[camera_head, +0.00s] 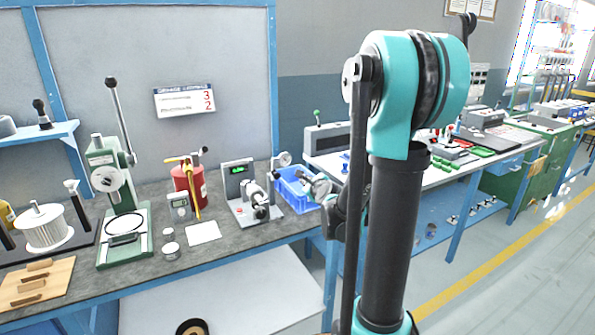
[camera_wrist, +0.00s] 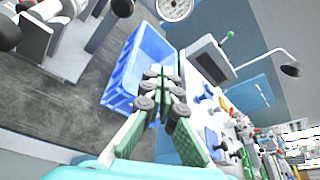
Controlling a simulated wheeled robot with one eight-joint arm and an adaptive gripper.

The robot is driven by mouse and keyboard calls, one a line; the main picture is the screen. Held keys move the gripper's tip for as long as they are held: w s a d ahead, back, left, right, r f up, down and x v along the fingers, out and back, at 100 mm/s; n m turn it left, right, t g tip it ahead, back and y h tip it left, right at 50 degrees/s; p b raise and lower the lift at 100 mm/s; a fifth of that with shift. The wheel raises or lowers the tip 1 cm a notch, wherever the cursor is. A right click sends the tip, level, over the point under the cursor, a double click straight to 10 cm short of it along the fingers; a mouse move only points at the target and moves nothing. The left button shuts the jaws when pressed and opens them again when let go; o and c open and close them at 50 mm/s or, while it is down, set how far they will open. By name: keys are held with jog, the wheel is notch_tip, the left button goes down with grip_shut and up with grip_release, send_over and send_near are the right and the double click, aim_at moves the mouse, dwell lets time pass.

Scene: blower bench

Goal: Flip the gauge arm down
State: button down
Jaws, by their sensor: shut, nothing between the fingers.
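The gauge bench device (camera_head: 248,196) is a grey stand with a green-lit display and a horizontal shaft part, on the dark bench. A round white dial gauge (camera_head: 283,159) sits raised at its right, above the blue bin. The dial also shows at the top edge of the wrist view (camera_wrist: 175,7); the arm carrying it is mostly out of frame there. My gripper (camera_wrist: 162,78) has green fingers with dark round joints. It is shut and empty, in front of the blue bin in the wrist view and apart from the dial.
The blue bin (camera_head: 292,199) stands right of the device, close to the gauge. A red canister (camera_head: 187,184) and a green press (camera_head: 121,206) stand to the left. A white card (camera_head: 203,232) lies on the bench. A second worktable (camera_head: 462,172) is at right.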

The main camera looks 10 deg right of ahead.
dwell(0.3)
jog(key=x, duration=1)
jog(key=shift+s+a+r, duration=0.2)
jog(key=shift+a+r, duration=0.35)
jog(key=shift+r, duration=0.3)
jog(key=shift+s+a+r, duration=0.15)
jog(key=shift+a+r, duration=0.35)
jog(key=shift+r, duration=0.35)
jog(key=shift+r, duration=0.1)
